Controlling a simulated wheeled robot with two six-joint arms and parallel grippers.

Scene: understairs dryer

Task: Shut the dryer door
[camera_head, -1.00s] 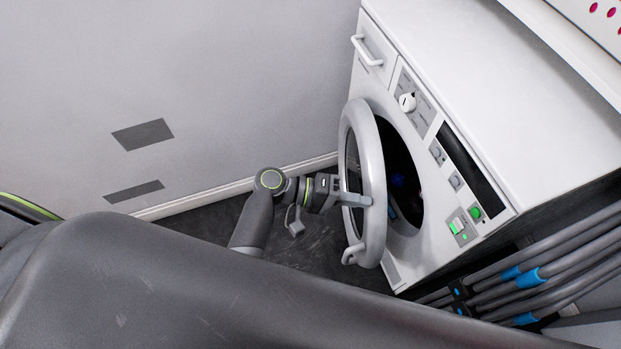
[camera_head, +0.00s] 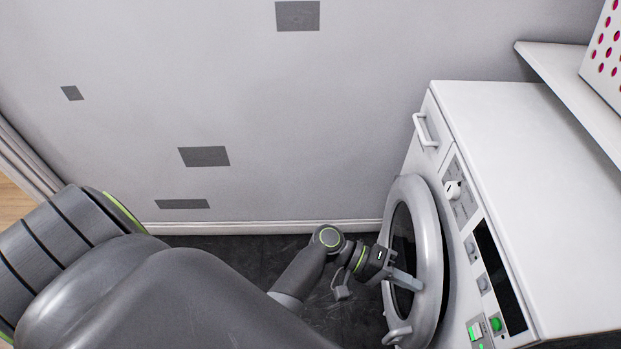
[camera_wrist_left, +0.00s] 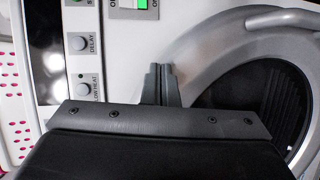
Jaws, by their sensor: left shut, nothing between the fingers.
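The white dryer (camera_head: 540,190) stands at the right in the head view. Its round door (camera_head: 428,240), a grey ring with dark glass, is close to the dryer front. A handle (camera_head: 397,335) sticks out at the ring's lower edge. My left gripper (camera_head: 408,281) is shut and empty, its fingers against or just in front of the door; contact is unclear. In the left wrist view the shut fingers (camera_wrist_left: 161,82) are beside the door ring (camera_wrist_left: 205,60). My right gripper is not in view.
A drawer handle (camera_head: 424,130), a knob (camera_head: 453,190) and a green-lit switch (camera_head: 476,331) are on the dryer front. A shelf (camera_head: 570,85) is above right. The grey wall (camera_head: 330,110) stands behind. Dark floor (camera_head: 240,250) is clear left of the dryer.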

